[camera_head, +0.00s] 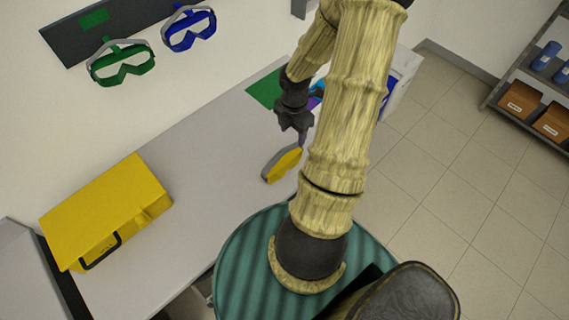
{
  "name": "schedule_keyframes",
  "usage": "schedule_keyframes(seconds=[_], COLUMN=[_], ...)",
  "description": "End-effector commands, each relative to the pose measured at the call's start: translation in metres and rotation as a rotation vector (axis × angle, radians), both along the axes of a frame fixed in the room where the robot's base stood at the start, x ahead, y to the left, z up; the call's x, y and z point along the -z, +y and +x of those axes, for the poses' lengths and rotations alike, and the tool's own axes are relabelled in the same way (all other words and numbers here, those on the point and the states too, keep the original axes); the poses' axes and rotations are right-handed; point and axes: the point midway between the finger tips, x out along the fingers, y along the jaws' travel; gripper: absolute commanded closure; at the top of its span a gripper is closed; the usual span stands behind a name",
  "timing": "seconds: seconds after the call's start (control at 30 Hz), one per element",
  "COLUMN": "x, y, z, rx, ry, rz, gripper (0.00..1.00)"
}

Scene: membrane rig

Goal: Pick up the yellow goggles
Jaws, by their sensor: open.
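The yellow goggles (284,164), a small yellow piece with a grey strap-like edge, lie on the grey table just below my gripper in the picture. My gripper (299,138), black, is open and points down at the table beside the upper end of the goggles. I see nothing between its fingers, though the fingertips are small and dark here. I cannot tell whether they touch the goggles. My pale, bamboo-like arm passes close to the right of the goggles and hides part of the table behind it.
A yellow case (110,205) with a black handle stands on the table at left. Green goggles (121,66) and blue goggles (189,28) hang on the wall. A green patch (264,90) lies behind my gripper. The middle of the table is clear. A shelf (521,71) stands far right.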

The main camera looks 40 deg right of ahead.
Motion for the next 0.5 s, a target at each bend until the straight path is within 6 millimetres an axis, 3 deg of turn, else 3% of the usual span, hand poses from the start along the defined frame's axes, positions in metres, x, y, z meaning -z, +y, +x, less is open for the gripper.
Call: schedule_keyframes(seconds=[0.2, 0.5], x=[0.037, 0.043], y=[0.0, 0.0], z=[0.0, 0.0], rx=[-0.003, 0.0], ry=[0.002, -0.001], rz=[0.001, -0.001], gripper=[0.45, 0.45])
